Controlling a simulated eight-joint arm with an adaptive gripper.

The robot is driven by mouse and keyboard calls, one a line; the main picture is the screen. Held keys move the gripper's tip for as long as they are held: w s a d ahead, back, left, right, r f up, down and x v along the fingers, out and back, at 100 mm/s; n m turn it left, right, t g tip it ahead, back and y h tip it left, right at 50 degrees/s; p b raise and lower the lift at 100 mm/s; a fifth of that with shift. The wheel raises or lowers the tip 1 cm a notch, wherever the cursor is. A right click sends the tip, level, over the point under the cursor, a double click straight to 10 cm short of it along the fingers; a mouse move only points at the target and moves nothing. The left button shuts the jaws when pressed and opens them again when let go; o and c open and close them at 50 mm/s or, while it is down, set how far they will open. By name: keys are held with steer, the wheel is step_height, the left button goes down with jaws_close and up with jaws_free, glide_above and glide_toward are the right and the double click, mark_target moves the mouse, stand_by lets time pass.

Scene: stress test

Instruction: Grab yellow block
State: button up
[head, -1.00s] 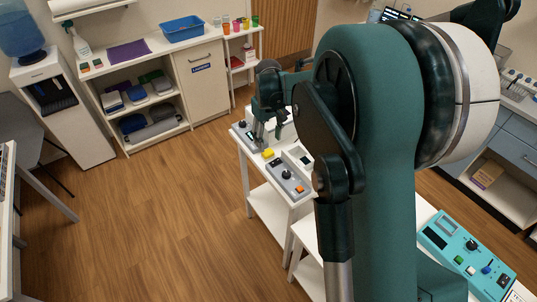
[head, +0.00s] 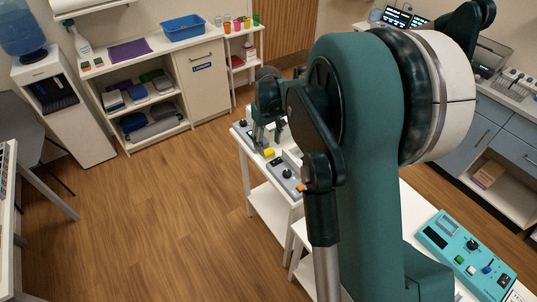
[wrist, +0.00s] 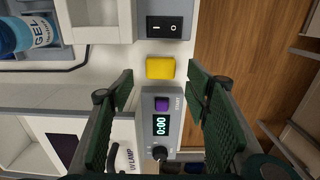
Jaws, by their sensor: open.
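The yellow block (wrist: 160,68) lies on the white table top in the upper middle of the wrist view. It also shows in the head view (head: 269,153), small, near the table's left edge. My gripper (wrist: 160,80) is open, with one green finger on each side of the picture and nothing between them in its grasp. The block appears between and slightly beyond the fingertips. In the head view my gripper (head: 267,138) hangs over the same table, just behind the block; the exact height gap is hard to tell.
A grey timer unit (wrist: 160,128) with a purple button and knob sits close below the block in the wrist view. A box with a black rocker switch (wrist: 165,27) is just above it. A gel bottle (wrist: 30,35) stands upper left. Wood floor lies right.

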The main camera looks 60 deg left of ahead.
mark_target(267, 150)
steer(key=shift+a+f, duration=0.2)
steer(key=shift+f, duration=2.4)
steer(key=c, duration=0.9)
